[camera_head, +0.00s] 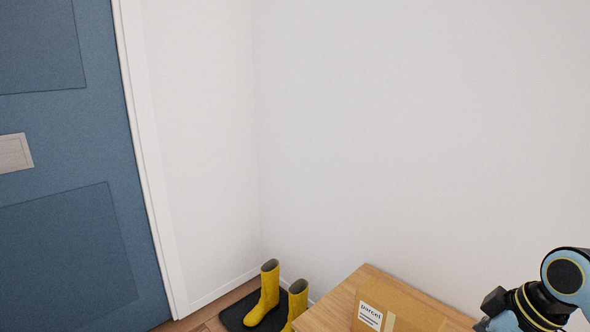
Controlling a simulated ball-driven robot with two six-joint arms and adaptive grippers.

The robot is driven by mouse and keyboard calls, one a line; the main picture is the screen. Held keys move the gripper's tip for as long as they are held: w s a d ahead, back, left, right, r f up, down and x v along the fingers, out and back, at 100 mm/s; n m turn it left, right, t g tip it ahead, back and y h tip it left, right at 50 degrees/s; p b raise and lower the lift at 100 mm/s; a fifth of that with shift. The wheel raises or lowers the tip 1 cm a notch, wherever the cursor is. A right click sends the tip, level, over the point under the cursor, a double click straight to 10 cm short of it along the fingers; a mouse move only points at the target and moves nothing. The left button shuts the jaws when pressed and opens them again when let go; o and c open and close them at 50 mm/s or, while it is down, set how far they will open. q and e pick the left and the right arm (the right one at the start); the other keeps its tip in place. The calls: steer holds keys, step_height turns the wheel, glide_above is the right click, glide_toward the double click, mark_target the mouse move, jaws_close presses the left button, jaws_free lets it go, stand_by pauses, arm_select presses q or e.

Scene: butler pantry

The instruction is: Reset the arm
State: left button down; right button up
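Part of my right arm shows at the lower right edge of the head view, in light blue and black with thin yellow rings. It is over the right side of the wooden surface, near the parcel. The fingertips of my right gripper cannot be made out. My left arm and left gripper are not in view.
A brown cardboard parcel (408,308) with a white label sits on a wooden table (335,307) at the bottom. Yellow boots (265,294) stand on a dark mat (237,313) to its left. A blue door (70,190) is at the left; white walls fill the back.

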steer(key=s+f+m+g, duration=0.4)
steer(key=s+f, duration=1.4)
steer(key=f, duration=0.4)
steer(key=s+f+m+h, duration=0.1)
steer(key=s+f, duration=0.3)
steer(key=s, duration=0.4)
steer(key=s+f+m+h, duration=0.1)
steer(key=s+f, duration=0.3)
steer(key=s, duration=0.4)
steer(key=s+f+m+t+h, duration=0.1)
steer(key=s+f, duration=0.4)
steer(key=s, duration=0.3)
steer(key=shift+s+a+m+h, duration=0.15)
steer(key=shift+s+m+h, duration=0.05)
steer(key=shift+m+h, duration=0.1)
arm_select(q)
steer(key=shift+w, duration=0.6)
arm_select(e)
steer(key=shift+f, duration=0.1)
steer(key=shift+c, duration=0.4)
